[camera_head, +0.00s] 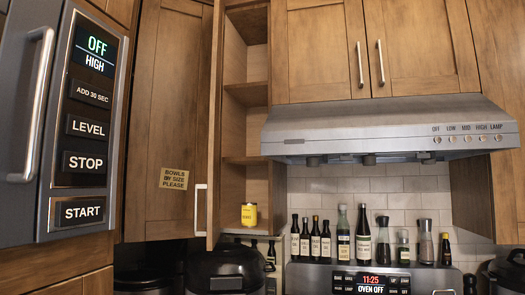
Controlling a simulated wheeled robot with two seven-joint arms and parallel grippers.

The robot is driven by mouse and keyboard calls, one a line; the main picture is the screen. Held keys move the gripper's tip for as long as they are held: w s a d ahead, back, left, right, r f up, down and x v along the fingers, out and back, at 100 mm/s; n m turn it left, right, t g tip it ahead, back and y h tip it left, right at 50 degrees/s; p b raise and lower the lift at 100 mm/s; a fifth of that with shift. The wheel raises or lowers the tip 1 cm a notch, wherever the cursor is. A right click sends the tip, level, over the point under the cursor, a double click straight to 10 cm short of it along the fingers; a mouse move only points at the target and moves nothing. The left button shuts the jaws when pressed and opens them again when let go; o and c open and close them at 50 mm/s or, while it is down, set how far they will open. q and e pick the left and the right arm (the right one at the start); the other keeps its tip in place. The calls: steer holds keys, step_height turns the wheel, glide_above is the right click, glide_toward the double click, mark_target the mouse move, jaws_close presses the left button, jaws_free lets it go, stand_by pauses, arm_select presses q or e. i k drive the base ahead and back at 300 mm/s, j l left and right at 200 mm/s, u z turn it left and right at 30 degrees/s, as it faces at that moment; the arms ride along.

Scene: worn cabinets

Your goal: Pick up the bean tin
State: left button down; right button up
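A small yellow tin (249,215), which looks like the bean tin, stands upright on the lowest shelf of a tall narrow open cabinet (258,176). It has a dark top edge and a label too small to read. The cabinet door (214,125) is swung open and seen nearly edge-on to the left of the tin, with a pale handle on it. Neither of my grippers is in view.
A range hood (385,130) juts out right of the cabinet. Several bottles (343,238) stand behind the oven panel (372,281). A dark rounded appliance (227,268) sits below the open cabinet. A microwave (88,118) is close at left. The shelves above the tin look empty.

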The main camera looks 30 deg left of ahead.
mark_target(248, 210)
steer(key=i+j+u, duration=0.1)
steer(key=u, duration=0.85)
steer(key=i+j, duration=0.05)
